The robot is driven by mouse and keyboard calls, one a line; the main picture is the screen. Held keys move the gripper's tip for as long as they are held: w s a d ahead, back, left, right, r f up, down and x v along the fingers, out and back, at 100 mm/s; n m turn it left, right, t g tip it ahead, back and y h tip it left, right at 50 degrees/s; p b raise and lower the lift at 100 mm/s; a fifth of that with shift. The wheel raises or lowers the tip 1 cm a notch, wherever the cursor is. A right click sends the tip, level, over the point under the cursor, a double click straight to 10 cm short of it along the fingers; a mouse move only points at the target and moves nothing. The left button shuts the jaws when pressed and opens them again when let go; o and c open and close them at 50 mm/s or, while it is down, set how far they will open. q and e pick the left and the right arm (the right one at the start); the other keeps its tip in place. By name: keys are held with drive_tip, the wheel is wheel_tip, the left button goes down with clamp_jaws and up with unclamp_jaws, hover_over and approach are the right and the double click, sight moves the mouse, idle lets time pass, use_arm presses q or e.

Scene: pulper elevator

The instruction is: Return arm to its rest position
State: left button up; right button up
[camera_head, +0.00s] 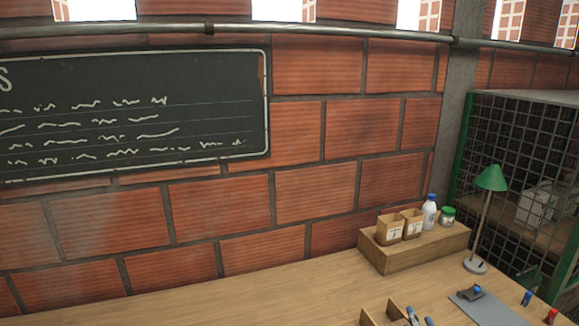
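Neither of my arms and neither gripper shows in the head view. The view looks over a wooden worktop (240,300) against a brick wall (315,190). Where my arms are, and whether they hold anything, cannot be seen.
A wooden riser (420,250) at the back right bears two cartons, a white bottle (429,213) and a green-lidded jar (448,216). A green lamp (491,179), a grey mat (487,308) and small tools stand at right. A mesh cage (515,150) stands beyond. The worktop's left part is clear.

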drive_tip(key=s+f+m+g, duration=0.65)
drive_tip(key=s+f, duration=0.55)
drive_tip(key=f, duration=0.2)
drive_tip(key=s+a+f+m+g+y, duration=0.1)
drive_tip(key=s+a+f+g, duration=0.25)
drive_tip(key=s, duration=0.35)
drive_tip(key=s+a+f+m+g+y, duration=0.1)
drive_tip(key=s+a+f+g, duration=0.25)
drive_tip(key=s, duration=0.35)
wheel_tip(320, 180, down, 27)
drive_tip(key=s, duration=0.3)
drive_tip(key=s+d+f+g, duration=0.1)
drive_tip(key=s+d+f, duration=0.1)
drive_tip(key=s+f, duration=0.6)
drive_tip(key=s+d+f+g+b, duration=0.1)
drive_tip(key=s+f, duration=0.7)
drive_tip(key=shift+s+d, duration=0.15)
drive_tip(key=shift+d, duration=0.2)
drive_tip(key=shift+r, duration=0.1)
